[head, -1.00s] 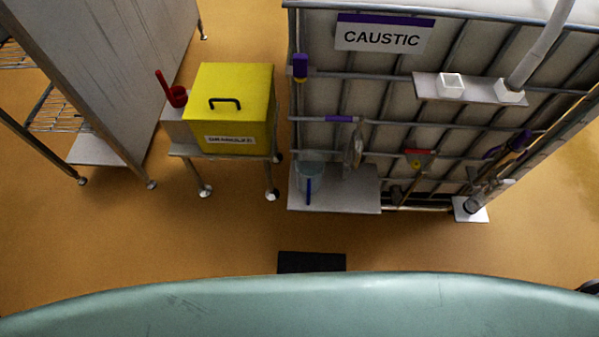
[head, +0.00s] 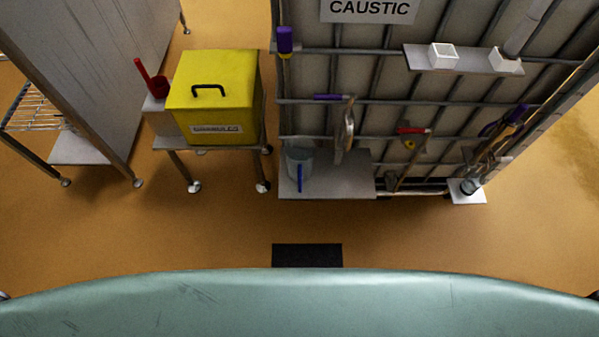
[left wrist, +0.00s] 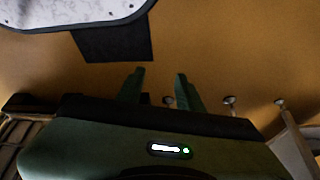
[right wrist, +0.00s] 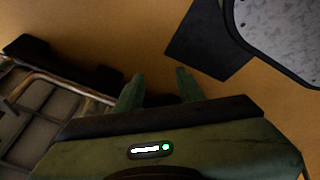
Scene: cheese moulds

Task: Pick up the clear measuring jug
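The clear measuring jug (head: 298,160) stands on a grey shelf (head: 340,184) low at the front of the caged tank in the head view. Its blue handle faces me. Neither gripper shows in the head view. In the left wrist view my left gripper (left wrist: 160,78) has its two fingers apart with nothing between them, over the floor. In the right wrist view my right gripper (right wrist: 158,78) also has its fingers apart and empty. Both are away from the jug, which shows in neither wrist view.
A yellow box (head: 214,85) on a small stand and a red scoop (head: 150,78) are left of the tank. Brushes and tools hang on the cage (head: 405,100). A white shelf (head: 463,60) holds small white cups. Orange floor (head: 200,235) is open in front.

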